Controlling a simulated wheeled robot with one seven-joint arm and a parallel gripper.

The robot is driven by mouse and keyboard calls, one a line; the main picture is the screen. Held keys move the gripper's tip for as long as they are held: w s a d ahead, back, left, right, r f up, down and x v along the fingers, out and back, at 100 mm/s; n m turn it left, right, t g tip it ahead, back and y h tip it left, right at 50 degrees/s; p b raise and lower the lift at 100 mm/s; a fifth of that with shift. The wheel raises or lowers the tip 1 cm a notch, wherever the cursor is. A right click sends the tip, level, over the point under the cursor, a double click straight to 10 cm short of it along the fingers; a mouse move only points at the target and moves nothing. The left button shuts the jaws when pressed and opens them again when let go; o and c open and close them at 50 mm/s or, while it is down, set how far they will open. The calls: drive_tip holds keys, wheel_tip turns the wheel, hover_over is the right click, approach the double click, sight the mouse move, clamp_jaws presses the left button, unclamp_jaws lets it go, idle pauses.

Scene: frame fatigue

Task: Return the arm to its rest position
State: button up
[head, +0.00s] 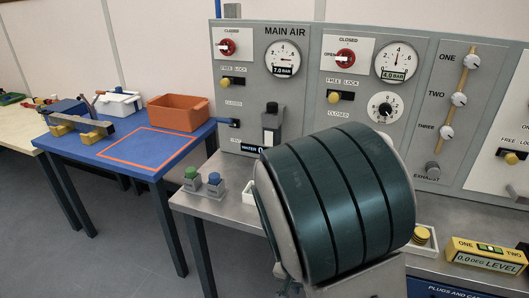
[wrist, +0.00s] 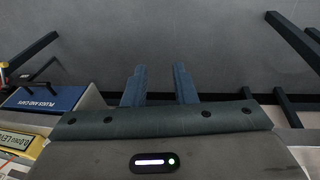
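My gripper (wrist: 159,84) shows in the wrist view with its two blue-grey fingers apart and nothing between them. In the head view a large dark green banded part of my own arm fills the lower middle, in front of the metal bench (head: 205,204) and part of the MAIN AIR panel (head: 252,78). My fingers cannot be made out in the head view.
A blue table (head: 95,150) stands left, with an orange bin (head: 178,112) and a white box (head: 119,103). A yellow level (head: 486,255) lies on the bench at right. A blue PLUGS AND CAPS box (wrist: 42,98) shows in the wrist view. Floor is open left.

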drive_tip(key=s+d+r+n+t+y+p, duration=0.1)
drive_tip(key=s+d+r+n, duration=0.1)
drive_tip(key=r, duration=0.8)
drive_tip(key=s+d+r+n+t+y+p, duration=0.1)
drive_tip(key=s+r, duration=0.4)
drive_tip(key=r, duration=0.5)
drive_tip(key=shift+s+d+n, duration=0.15)
drive_tip(key=shift+d+n, duration=0.35)
drive_tip(key=shift+d, duration=0.6)
